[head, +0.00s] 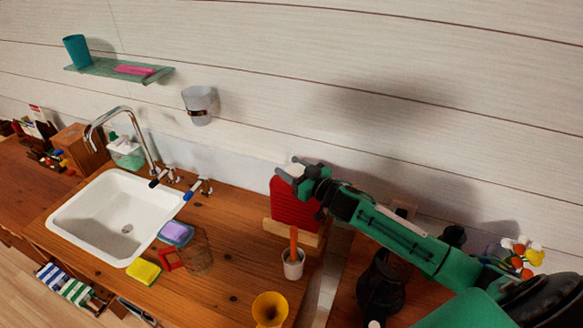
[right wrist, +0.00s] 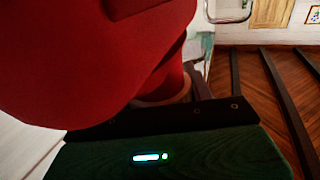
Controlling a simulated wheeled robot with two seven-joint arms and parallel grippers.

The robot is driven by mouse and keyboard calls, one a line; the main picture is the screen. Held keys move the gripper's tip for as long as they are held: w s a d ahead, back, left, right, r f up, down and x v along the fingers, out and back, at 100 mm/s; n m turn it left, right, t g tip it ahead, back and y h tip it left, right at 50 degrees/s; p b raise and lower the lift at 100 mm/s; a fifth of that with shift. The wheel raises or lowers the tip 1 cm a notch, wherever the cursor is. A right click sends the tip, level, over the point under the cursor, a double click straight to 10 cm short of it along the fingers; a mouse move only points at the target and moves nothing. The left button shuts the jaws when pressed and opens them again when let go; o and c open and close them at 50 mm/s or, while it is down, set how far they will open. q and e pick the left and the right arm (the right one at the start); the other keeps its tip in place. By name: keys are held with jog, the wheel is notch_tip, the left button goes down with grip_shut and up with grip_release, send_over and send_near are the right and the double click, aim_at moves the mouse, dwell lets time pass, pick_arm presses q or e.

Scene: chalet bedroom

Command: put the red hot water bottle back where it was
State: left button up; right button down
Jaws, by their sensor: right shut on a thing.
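The red hot water bottle (head: 293,207) is at the back right of the sink counter, near the wall. It looks upright, just above or against a low wooden block (head: 292,233); I cannot tell whether it rests on it. My right gripper (head: 303,180) is shut on the bottle's upper part. In the right wrist view the red bottle (right wrist: 90,60) fills the upper left, close to the gripper. My left gripper is not in view.
A white cup (head: 293,265) with an orange stick and a yellow horn-shaped thing (head: 269,309) stand in front of the bottle. A clear glass (head: 198,258), sponges and the white sink (head: 92,216) are to the left. A wall shelf (head: 117,69) hangs above.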

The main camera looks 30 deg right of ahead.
jog(key=shift+r, duration=0.1)
jog(key=c, duration=1)
grip_release()
jog(key=shift+f, duration=0.2)
jog(key=o, duration=0.4)
jog(key=shift+r, duration=0.2)
jog(key=shift+s+f, duration=0.15)
jog(key=shift+s, duration=0.05)
jog(key=b+v, duration=0.4)
jog(key=v, duration=0.7)
jog(key=shift+s+d, duration=0.15)
jog(key=shift+s, duration=0.1)
